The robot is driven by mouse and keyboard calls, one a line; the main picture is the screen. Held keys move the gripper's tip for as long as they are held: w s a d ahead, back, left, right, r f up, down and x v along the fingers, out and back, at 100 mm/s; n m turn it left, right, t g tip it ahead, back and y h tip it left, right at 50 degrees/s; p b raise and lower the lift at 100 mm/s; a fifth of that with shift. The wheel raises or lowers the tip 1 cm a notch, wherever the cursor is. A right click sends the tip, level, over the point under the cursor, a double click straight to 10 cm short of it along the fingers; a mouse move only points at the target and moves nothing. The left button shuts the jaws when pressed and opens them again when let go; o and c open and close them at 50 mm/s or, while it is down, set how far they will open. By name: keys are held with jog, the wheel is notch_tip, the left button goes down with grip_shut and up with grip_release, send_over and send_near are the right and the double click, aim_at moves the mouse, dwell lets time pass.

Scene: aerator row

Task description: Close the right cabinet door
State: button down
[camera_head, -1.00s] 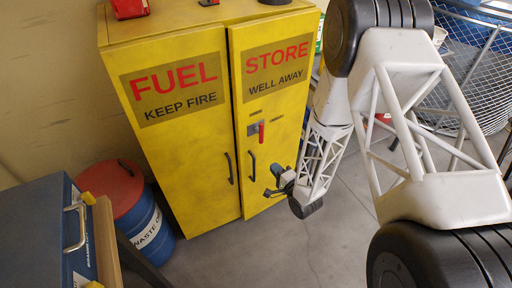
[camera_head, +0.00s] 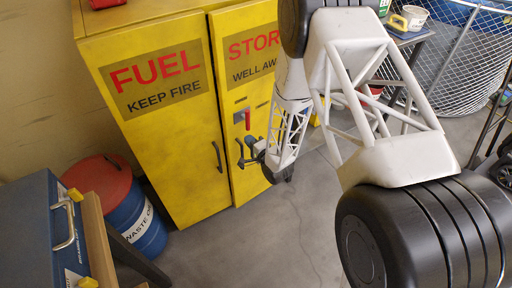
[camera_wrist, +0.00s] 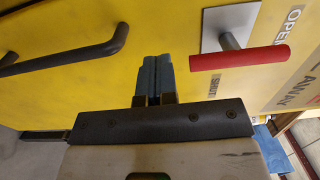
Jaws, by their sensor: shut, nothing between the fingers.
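The yellow cabinet has a left door (camera_head: 165,140) marked FUEL KEEP FIRE and a right door (camera_head: 242,100) marked STORE WELL AWAY. The right door's inner edge seems to stand slightly proud of the left door; the exact gap is unclear. The right door carries a red lever (camera_head: 248,119), which also shows in the wrist view (camera_wrist: 240,58), and a dark bar handle (camera_head: 239,153), also in the wrist view (camera_wrist: 70,48). My gripper (camera_head: 249,158) is shut and empty at the right door. In the wrist view its fingertips (camera_wrist: 155,62) lie between handle and lever; contact cannot be told.
A blue drum (camera_head: 145,230) with a red lid stands left of the cabinet. A blue case (camera_head: 35,235) is at the lower left. A mesh container (camera_head: 465,60) and a small table (camera_head: 405,38) stand at the back right. Grey floor (camera_head: 260,245) before the cabinet is clear.

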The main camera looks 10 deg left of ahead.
aim_at(238, 131)
jog(key=shift+x, duration=2.35)
jog(key=x, duration=0.3)
jog(key=shift+s, duration=0.2)
jog(key=shift+w+a+r, duration=0.15)
jog(key=shift+w+a, duration=0.25)
jog(key=shift+a, duration=0.15)
jog(key=shift+s, duration=0.15)
jog(key=shift+s+d, duration=0.25)
jog(key=shift+s, duration=0.05)
jog(key=v, duration=1.4)
jog(key=shift+s+a, duration=0.3)
jog(key=shift+s, duration=0.1)
